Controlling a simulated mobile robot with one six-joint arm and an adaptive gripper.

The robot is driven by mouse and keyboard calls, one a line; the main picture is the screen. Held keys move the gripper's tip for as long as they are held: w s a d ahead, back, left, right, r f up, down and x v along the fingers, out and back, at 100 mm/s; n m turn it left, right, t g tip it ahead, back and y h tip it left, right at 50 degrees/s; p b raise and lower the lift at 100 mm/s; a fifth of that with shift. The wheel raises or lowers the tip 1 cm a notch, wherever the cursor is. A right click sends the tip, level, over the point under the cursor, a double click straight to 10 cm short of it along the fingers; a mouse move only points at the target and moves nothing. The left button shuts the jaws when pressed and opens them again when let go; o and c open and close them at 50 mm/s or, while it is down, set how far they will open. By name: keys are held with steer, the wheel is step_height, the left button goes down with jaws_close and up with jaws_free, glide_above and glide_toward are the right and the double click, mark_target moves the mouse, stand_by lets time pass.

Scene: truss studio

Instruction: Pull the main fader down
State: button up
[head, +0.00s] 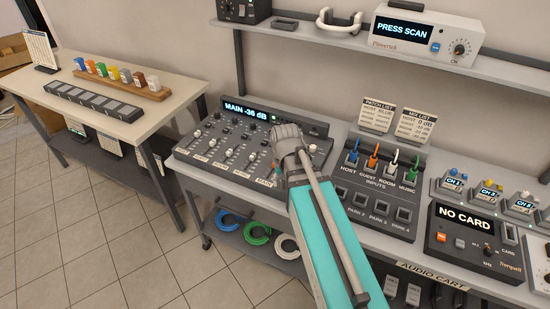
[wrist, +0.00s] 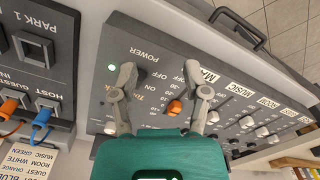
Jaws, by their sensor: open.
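The mixer (head: 225,150) stands on the shelf of the audio cart, and its display (head: 246,111) reads "MAIN -36 dB". In the wrist view, an orange fader cap (wrist: 174,107) stands beside a scale with an OFF end, close to the MAIN label (wrist: 209,76). My gripper (wrist: 160,78) is open over the mixer panel, with the orange cap between its fingers, nearer the right one; I cannot tell whether it touches. In the head view, my gripper (head: 284,150) covers the main fader's track, while the MAIN label (head: 265,183) shows below.
White-capped faders (wrist: 247,121) stand close beside the orange one. A patch box (head: 370,190) with coloured plugs is right of the mixer. A shelf (head: 340,42) with a scan box runs above. Cable coils (head: 258,234) lie below. A side table (head: 125,110) is at the left.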

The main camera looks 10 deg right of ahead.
steer(key=w+r+m+p, duration=0.3)
steer(key=w+r, duration=0.1)
steer(key=w, duration=0.3)
steer(key=w+r+m+p, duration=0.2)
steer(key=w+r+p, duration=0.2)
steer(key=w, duration=0.4)
steer(key=shift+d+m, duration=0.25)
steer(key=shift+m, duration=0.15)
steer(key=shift+f, duration=0.1)
step_height(320, 180, down, 14)
steer(key=b, duration=1.4)
steer(key=shift+r, duration=0.25)
jaws_close()
